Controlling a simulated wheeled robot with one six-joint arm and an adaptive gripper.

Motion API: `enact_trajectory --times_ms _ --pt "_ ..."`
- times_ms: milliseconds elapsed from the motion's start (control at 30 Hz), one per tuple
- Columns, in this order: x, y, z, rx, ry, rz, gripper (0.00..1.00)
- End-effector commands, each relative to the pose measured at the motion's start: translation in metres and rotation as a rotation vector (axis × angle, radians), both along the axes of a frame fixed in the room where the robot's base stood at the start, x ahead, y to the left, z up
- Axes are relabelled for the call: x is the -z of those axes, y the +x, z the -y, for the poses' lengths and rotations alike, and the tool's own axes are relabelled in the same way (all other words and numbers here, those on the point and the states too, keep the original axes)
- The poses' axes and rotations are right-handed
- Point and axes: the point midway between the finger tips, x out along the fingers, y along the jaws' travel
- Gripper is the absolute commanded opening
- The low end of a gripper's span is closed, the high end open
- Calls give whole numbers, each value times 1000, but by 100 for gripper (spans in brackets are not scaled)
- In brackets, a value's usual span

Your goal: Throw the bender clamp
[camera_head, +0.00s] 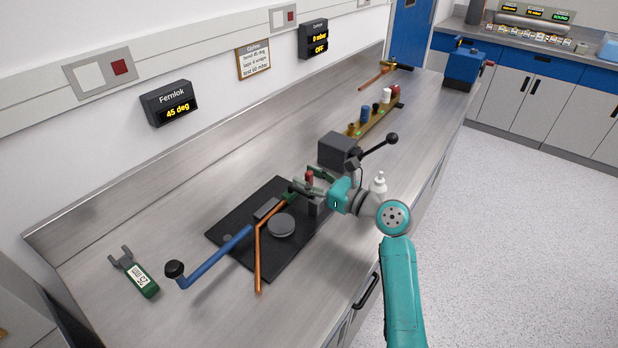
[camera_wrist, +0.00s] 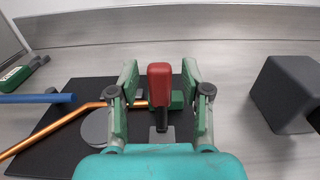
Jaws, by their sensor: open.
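The bender stands on a black base plate (camera_head: 232,230) on the steel bench, with a round grey former (camera_head: 281,225) and a long blue lever (camera_head: 217,257). A copper tube (camera_head: 258,258) lies bent beside the former. The clamp's red handle (camera_head: 309,177) stands upright at the plate's far right end; it also shows in the wrist view (camera_wrist: 160,85), on a dark stem. My gripper (camera_head: 315,181) is open, with one finger on each side of the red handle. In the wrist view a gap shows between the handle and each finger.
A dark grey box with a black ball lever (camera_head: 337,149) stands right behind my gripper. A white bottle (camera_head: 378,184) is close to my wrist. A green tool (camera_head: 140,277) lies at the bench's left. A rack of fittings (camera_head: 375,121) stands farther back.

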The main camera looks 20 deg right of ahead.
Motion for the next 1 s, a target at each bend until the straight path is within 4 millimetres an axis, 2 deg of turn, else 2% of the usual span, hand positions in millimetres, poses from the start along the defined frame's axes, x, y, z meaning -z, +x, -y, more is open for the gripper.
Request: enact_trajectory --times_ms 67,200,233,267,567,1000 --pt "0 0 0 0 0 0 45" --pt "0 0 0 0 0 0 10" --pt "0 0 0 0 0 0 3" --pt "0 0 0 0 0 0 0" --pt "1 -1 0 -2 9 13 0" --pt "-1 -12 7 -5 140 191 0"
